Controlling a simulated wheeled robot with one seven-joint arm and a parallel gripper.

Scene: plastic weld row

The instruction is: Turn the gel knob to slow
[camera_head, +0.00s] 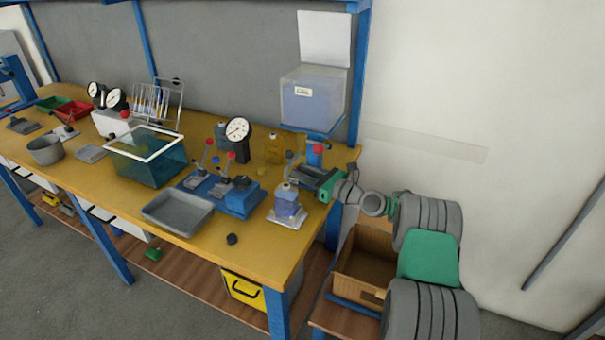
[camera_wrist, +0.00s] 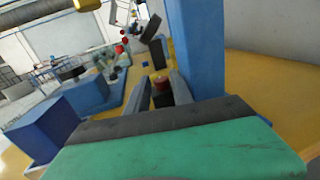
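My gripper (camera_head: 296,170) reaches in over the right end of the yellow bench, low and nearly level. In the wrist view its two grey fingers (camera_wrist: 160,92) stand apart. A small dark knob with a red top (camera_wrist: 162,84) shows between them; I cannot tell whether either finger touches it, and no gel label or slow mark can be read. A blue post (camera_wrist: 197,45) rises close beside the right finger. In the head view a blue post with a red top (camera_head: 315,155) stands just behind my gripper.
A blue lever fixture (camera_head: 240,198), a round dial gauge (camera_head: 238,130) and a grey tray (camera_head: 178,211) lie to the left. A blue block (camera_wrist: 45,125) is at left in the wrist view.

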